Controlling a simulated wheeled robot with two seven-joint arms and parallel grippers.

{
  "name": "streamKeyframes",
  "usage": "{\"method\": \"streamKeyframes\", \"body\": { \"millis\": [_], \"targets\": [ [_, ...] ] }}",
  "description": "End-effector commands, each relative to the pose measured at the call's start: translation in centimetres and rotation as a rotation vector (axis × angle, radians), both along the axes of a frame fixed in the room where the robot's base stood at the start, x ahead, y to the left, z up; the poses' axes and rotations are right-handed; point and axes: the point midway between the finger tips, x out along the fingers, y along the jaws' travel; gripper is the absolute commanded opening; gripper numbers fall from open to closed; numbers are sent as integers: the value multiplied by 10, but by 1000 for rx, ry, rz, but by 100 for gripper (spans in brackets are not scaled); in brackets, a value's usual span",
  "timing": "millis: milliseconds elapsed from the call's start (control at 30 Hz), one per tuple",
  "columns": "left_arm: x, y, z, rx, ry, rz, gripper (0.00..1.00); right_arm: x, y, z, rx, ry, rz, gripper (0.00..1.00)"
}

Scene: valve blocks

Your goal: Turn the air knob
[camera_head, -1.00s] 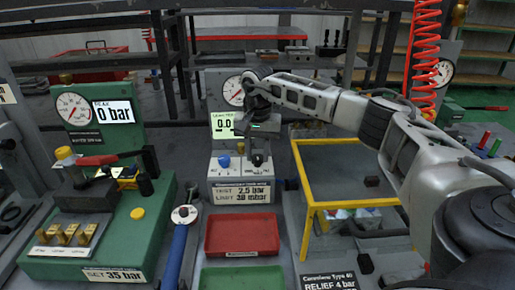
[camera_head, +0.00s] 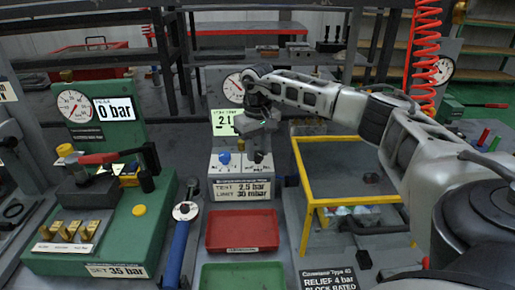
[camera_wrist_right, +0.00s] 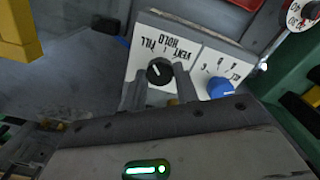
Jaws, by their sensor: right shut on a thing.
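The test unit (camera_head: 214,188) stands at the centre, with a black knob (camera_head: 258,157) and a blue knob (camera_head: 225,158) on its sloped panel. In the right wrist view the black knob (camera_wrist_right: 158,72) sits by the words FILL, HOLD and VENT; the blue knob (camera_wrist_right: 221,88) is beside it. My right gripper (camera_head: 258,148) reaches the panel from above, its fingers (camera_wrist_right: 158,90) on either side of the black knob and shut on it. The unit's display (camera_head: 226,122) reads about 2.1; its last part is hidden by my arm. My left gripper is out of view.
A red tray (camera_head: 209,245) and a green tray (camera_head: 206,281) lie in front of the unit. A green gauge station (camera_head: 134,238) and a blue-handled tool (camera_head: 178,250) are at left. A yellow-framed bin (camera_head: 306,205) stands at right under my right arm.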

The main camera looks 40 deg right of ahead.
Motion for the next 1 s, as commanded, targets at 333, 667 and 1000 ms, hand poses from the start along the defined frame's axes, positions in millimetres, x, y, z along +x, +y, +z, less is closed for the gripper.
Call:
{"method": "streamKeyframes", "body": {
  "millis": [333, 667, 1000],
  "targets": [
    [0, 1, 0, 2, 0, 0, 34, 0, 0, 1, 1, -2, 34, 7],
    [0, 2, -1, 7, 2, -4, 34, 0, 0, 1, 0, -2, 34, 52],
    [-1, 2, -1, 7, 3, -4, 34, 0, 0, 3, 0, -2, 33, 52]
  ]
}}
